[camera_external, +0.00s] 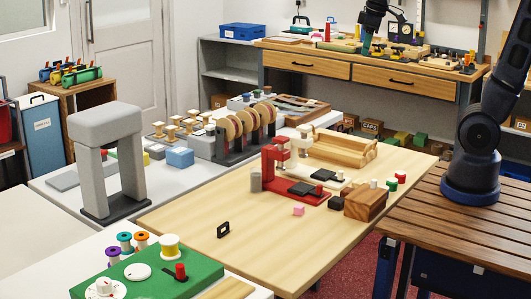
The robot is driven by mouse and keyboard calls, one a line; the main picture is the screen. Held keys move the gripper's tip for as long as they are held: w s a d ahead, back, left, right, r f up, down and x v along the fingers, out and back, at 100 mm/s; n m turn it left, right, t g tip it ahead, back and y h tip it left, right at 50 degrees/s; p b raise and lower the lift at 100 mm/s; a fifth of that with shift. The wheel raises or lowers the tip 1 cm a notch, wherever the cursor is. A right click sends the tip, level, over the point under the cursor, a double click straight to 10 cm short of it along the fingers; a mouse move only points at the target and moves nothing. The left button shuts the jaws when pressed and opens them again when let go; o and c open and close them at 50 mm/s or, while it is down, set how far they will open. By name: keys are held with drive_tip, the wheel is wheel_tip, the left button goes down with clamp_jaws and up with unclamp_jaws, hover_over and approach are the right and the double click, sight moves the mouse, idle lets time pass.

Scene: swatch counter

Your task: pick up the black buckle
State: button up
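The black buckle (219,231) is a small dark frame with an opening, and it appears to stand on edge. It is on the bare front-left part of the pale wooden table (290,240), with nothing touching it. My gripper (367,48) hangs at the top of the view, high and far from the buckle, in front of the back workbench. It is small and dark against clutter, so I cannot tell whether its fingers are open or shut. Most of my arm between base and gripper is out of frame.
A pink block (298,210) lies right of the buckle. Behind it are a red clamp-like stand (270,172), a grey cylinder (255,180) and a wooden block (365,203). A green board (205,270) with spools is at front left. The table's front area is clear.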

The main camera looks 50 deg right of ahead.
drive_tip(key=w+a+f+n+g, duration=0.15)
drive_tip(key=w+a+n, duration=0.25)
drive_tip(key=w+a, duration=0.75)
drive_tip(key=n+h, duration=0.5)
drive_tip(key=n, duration=0.6)
hover_over(222, 225)
drive_tip(key=s+a, duration=0.1)
drive_tip(key=a, duration=0.3)
wheel_tip(222, 225, down, 32)
drive_tip(key=shift+g, duration=0.45)
drive_tip(key=x, duration=0.4)
drive_tip(key=shift+f, duration=0.45)
drive_tip(key=shift+w+x, duration=0.15)
drive_tip(key=shift+x, duration=1.15)
drive_tip(key=shift+w+x, duration=0.2)
drive_tip(key=shift+x, duration=1.05)
drive_tip(key=shift+d, duration=0.15)
drive_tip(key=shift+c, duration=0.2)
clamp_jaws()
